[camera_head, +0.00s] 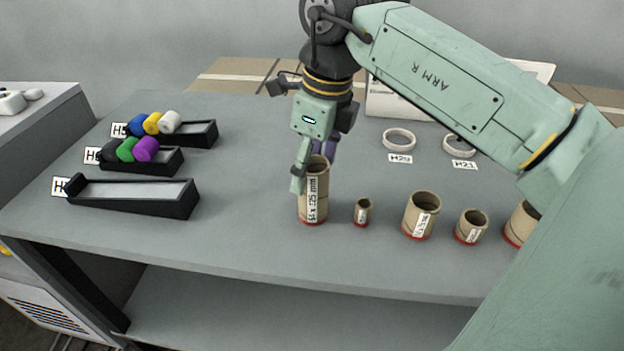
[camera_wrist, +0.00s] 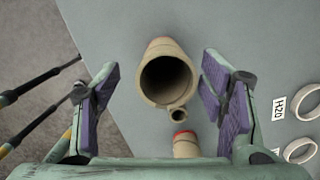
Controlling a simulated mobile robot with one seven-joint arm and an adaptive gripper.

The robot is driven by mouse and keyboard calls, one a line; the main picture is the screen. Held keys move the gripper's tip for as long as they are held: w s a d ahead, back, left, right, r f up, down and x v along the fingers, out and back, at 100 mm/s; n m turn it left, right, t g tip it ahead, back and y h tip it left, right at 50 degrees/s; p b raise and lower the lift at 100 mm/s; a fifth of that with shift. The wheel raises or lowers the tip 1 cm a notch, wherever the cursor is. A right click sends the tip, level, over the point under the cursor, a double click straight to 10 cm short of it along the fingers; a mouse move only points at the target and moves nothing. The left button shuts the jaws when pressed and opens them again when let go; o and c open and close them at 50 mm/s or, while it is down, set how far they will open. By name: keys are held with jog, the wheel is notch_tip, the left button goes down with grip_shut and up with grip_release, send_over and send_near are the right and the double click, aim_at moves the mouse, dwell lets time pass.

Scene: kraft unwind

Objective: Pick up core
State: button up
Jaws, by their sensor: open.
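Several cardboard cores stand upright in a row on the grey table (camera_head: 250,222). The tallest core (camera_head: 314,205), with a label on its side and a red bottom edge, is at the row's left end. My gripper (camera_head: 315,165) is at its top, pointing down. In the wrist view the tall core (camera_wrist: 166,78) shows its open mouth between the two purple-padded jaws of my gripper (camera_wrist: 165,95). The jaws are open, with a gap to the core on both sides. A small core (camera_head: 363,212) stands just right of the tall one.
Further right stand a wide core (camera_head: 421,215), a shorter core (camera_head: 471,227) and another core (camera_head: 521,225) partly hidden by my arm. White rings (camera_head: 398,139) lie behind. Black trays (camera_head: 135,196) are at the left, two with coloured rolls. The table between trays and cores is clear.

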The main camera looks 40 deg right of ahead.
jog(key=f+b, duration=0.2)
jog(key=f, duration=0.3)
jog(key=shift+w+d+f+b, duration=0.2)
jog(key=shift+w+f+b, duration=0.05)
jog(key=shift+w+b, duration=0.15)
jog(key=shift+r, duration=0.1)
jog(key=shift+c, duration=0.6)
jog(key=c, duration=1.1)
